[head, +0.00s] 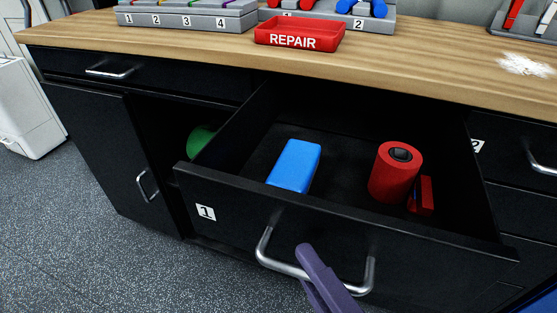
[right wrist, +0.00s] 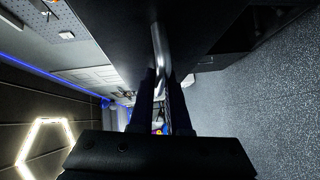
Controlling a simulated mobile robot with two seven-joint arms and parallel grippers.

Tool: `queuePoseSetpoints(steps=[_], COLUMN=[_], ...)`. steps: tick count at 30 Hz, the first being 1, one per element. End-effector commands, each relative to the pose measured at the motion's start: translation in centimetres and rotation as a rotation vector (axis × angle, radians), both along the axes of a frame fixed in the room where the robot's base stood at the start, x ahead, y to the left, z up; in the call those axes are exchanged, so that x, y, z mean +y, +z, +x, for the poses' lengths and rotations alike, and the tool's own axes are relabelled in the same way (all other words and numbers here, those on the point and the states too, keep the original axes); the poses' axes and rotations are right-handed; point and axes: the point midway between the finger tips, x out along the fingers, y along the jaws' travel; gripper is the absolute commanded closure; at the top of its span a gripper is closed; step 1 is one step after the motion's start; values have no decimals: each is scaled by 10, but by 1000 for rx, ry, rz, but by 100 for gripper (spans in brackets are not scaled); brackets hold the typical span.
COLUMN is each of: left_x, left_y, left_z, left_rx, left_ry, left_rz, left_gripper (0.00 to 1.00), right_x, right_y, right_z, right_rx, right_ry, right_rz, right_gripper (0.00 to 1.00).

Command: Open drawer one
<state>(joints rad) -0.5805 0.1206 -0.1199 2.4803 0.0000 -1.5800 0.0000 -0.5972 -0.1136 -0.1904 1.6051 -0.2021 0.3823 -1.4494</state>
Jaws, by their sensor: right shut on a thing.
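Drawer one (head: 235,213), black with a white "1" label, stands pulled well out from the bench in the head view, its inside showing. Its curved silver handle (head: 284,268) is on the front panel. My right gripper (head: 307,258), seen as a purple finger, is at the middle of the handle. In the right wrist view the gripper (right wrist: 160,82) is shut on the handle bar (right wrist: 158,45). Inside the drawer are a blue block (head: 295,165), a red roll (head: 394,173) and a small red and blue item (head: 425,194). My left gripper is not in view.
The wooden benchtop (head: 420,65) holds a red REPAIR tray (head: 299,34) and grey numbered racks (head: 185,17). Drawer two (head: 512,159) is shut at right. A green round object (head: 200,139) sits in the opening left of drawer one. Speckled floor (head: 80,240) is clear at left.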

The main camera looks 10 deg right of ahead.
Motion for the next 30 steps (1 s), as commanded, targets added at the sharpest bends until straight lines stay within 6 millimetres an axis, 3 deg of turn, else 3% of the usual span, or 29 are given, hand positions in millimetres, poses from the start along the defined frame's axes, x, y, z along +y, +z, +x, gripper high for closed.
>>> queuePoseSetpoints(steps=[7, 8, 16, 25, 30], left_x=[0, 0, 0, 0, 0], left_y=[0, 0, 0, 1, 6], left_z=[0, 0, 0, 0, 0], left_rx=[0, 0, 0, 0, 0], left_ry=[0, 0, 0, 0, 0], left_rz=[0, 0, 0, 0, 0], left_gripper=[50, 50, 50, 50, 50], right_x=[0, 0, 0, -1, -6], right_y=[0, 0, 0, 0, 5], right_z=[0, 0, 0, -4, -31], right_rx=[-1, -1, 0, 2, 6], right_ry=[0, -1, -1, -1, 0], right_rz=[0, 0, 0, -1, -2], right_gripper=[100, 84, 55, 55, 55])
